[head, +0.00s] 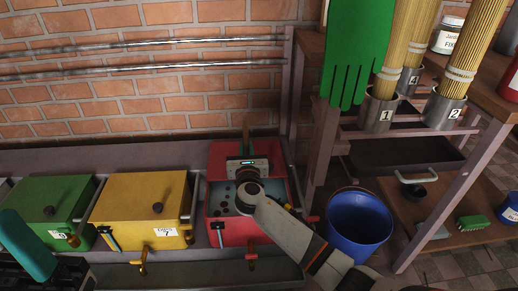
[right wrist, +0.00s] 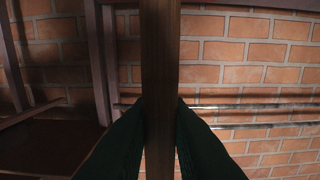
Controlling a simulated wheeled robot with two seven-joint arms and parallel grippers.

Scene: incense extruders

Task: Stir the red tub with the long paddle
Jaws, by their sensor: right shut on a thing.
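The red tub (head: 236,232) stands open at the right end of the row of tubs. Its inside looks grey-blue with several dark lumps or spots. My right gripper (head: 247,143) is over the tub's back part, its wrist above the opening. In the right wrist view its dark green fingers (right wrist: 160,125) are shut on a wooden shaft (right wrist: 160,50), which looks like the long paddle's handle. The paddle's lower end is hidden behind my wrist, so I cannot tell whether it is in the tub's contents.
A lidded yellow tub (head: 140,205) and green tub (head: 48,210) stand to the left. A blue bucket (head: 358,228) is just right of the red tub. A shelf rack (head: 450,190) with numbered holders and a hanging green glove (head: 352,50) stand right. A teal rounded thing (head: 25,245) is bottom left.

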